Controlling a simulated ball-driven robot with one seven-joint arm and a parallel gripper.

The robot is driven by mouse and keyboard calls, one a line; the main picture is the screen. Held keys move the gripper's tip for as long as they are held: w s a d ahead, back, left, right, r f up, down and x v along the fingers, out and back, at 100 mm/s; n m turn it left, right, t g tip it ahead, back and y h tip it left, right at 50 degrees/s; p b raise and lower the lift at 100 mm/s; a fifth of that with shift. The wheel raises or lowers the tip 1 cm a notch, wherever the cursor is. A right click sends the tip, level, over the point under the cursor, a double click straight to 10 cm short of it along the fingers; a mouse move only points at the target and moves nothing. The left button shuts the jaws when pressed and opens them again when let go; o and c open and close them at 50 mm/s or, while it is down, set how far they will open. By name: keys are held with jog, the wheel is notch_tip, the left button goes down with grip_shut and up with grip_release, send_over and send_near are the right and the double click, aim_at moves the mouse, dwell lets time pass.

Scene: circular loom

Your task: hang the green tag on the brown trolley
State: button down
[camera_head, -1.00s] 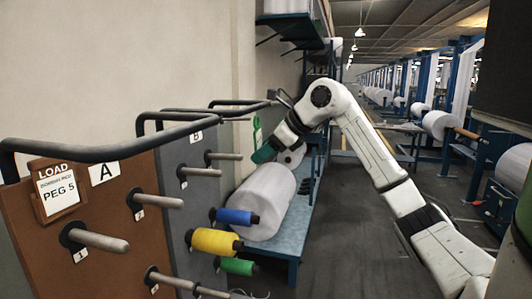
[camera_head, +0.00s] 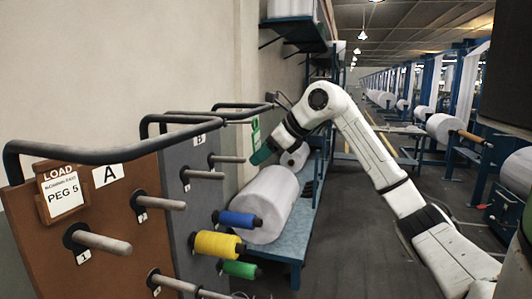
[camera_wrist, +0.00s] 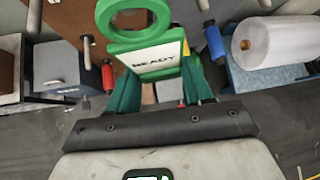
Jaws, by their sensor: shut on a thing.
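The green tag (camera_wrist: 155,52) has a ring at its top and a white label reading READY. In the wrist view it stands between the green fingers of my gripper (camera_wrist: 158,80), which is shut on it. In the head view the tag (camera_head: 256,134) shows as a small green shape above my gripper (camera_head: 262,156), in the air and apart from the trolleys. The brown trolley (camera_head: 112,225) is at the left front, marked A, with a dark top rail (camera_head: 85,154), grey pegs and a card reading LOAD, PEG 5.
A grey trolley (camera_head: 205,150) marked B stands behind the brown one. Blue (camera_head: 237,219), yellow (camera_head: 217,244) and green (camera_head: 240,269) spools stick out on its pegs. A large white roll (camera_head: 266,203) lies on a blue bench (camera_head: 284,243). Floor to the right is open.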

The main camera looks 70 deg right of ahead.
jog(key=shift+w+a, duration=0.1)
jog(key=shift+w, duration=0.45)
dwell(0.4)
jog(key=shift+w, duration=0.1)
jog(key=shift+f+b, duration=0.25)
jog(key=shift+b, duration=0.1)
dwell(0.3)
jog(key=shift+c, duration=1.9)
grip_release()
jog(key=shift+r, duration=0.1)
jog(key=s+d+f+v, duration=0.1)
jog(key=v, duration=0.7)
jog(key=shift+s+a, duration=0.2)
jog(key=shift+a, duration=0.1)
jog(key=shift+r, duration=0.1)
